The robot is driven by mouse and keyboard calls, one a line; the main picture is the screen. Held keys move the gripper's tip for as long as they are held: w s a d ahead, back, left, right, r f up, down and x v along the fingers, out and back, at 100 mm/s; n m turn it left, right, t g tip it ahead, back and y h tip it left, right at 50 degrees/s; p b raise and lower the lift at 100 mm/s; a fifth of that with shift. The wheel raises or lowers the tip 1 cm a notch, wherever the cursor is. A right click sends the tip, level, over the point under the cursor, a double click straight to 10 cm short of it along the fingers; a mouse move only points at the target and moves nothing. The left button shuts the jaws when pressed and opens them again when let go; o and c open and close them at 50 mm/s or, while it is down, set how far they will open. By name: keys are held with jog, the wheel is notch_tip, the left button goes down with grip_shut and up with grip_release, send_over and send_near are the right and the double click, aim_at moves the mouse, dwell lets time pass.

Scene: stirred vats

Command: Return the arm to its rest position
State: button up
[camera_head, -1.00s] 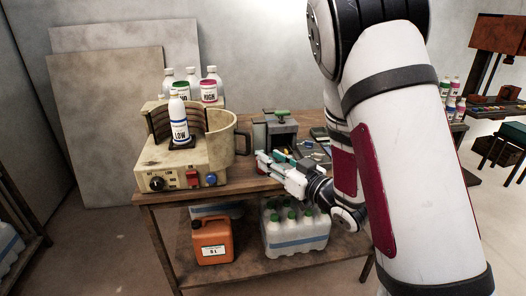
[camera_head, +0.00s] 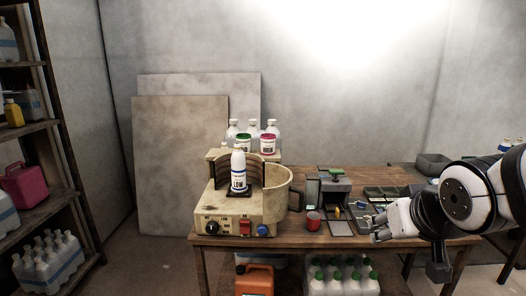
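My gripper (camera_head: 380,236) is at the right of the head view, over the right part of the wooden bench, with my white arm coming in from the right edge. Its fingers point left and are small and partly merged with the dark gear behind, so I cannot tell whether they are open or shut. I see no object clearly held. The arm is folded low at the right.
A beige stirring machine (camera_head: 228,215) with a white bottle (camera_head: 238,172) stands on the bench's left. A red cup (camera_head: 313,221) stands near a grey device (camera_head: 328,188). Shelves (camera_head: 50,130) stand at far left. An orange canister (camera_head: 255,280) and bottles (camera_head: 342,284) are below.

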jog(key=s+a+r+g, duration=0.1)
jog(key=s+a+g, duration=0.1)
jog(key=s, duration=0.7)
jog(key=s+a+r+g+y+p, duration=0.1)
jog(key=s+a+g, duration=0.1)
jog(key=s, duration=0.7)
jog(key=shift+s+r+g, duration=0.2)
jog(key=shift+s+g, duration=0.1)
jog(key=shift+s, duration=0.05)
